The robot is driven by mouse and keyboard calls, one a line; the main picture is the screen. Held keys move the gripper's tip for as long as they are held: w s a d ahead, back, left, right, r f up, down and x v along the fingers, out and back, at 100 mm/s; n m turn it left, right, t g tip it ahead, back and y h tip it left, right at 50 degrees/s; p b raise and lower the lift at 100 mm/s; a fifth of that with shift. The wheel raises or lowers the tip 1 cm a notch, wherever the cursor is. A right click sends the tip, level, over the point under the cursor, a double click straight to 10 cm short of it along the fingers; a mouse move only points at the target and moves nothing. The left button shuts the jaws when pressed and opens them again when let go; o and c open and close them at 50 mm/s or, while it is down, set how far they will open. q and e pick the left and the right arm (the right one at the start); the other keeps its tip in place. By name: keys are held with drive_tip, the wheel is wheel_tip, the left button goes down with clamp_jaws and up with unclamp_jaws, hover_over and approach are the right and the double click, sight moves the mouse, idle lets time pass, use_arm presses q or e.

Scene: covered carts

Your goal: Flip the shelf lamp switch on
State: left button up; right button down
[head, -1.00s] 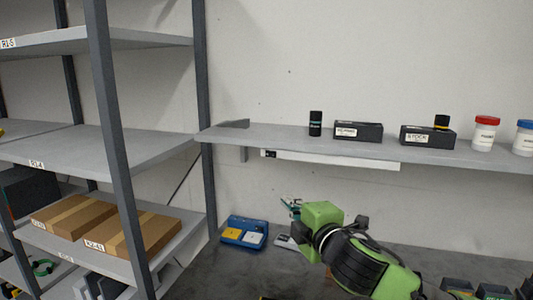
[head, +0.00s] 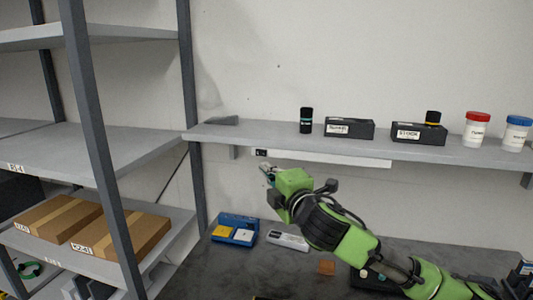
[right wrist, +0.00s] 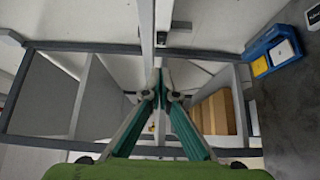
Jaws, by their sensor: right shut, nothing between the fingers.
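The shelf lamp (head: 325,158) is a white bar under the wall shelf. Its small dark switch (head: 260,152) is at the bar's left end. My right gripper (head: 267,170) is just below the switch, slightly to its right in the head view, with a small gap apparent. In the right wrist view its fingers (right wrist: 160,80) meet at the tips, shut and empty. There a small dark patch, apparently the switch (right wrist: 161,38), shows beyond the tips. I cannot tell which way the switch is set. My left gripper is not in view.
The wall shelf (head: 225,134) holds a dark bottle (head: 306,120), dark bins (head: 349,128) and lidded jars (head: 477,130). A blue tray (head: 236,229) and a pale device (head: 288,240) lie on the bench below. A rack with cardboard boxes stands left.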

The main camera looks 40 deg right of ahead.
sight(265, 154)
drive_tip(key=w+d+p, duration=0.1)
drive_tip(key=w, duration=0.1)
drive_tip(key=w+d, duration=0.1)
drive_tip(key=w, duration=0.1)
drive_tip(key=w+d+p, duration=0.1)
drive_tip(key=w, duration=0.1)
drive_tip(key=shift+p, duration=0.35)
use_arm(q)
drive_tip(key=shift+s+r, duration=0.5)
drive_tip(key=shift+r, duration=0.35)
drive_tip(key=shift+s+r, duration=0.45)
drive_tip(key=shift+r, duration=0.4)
use_arm(e)
drive_tip(key=shift+w+d, duration=0.25)
drive_tip(key=shift+d, duration=0.4)
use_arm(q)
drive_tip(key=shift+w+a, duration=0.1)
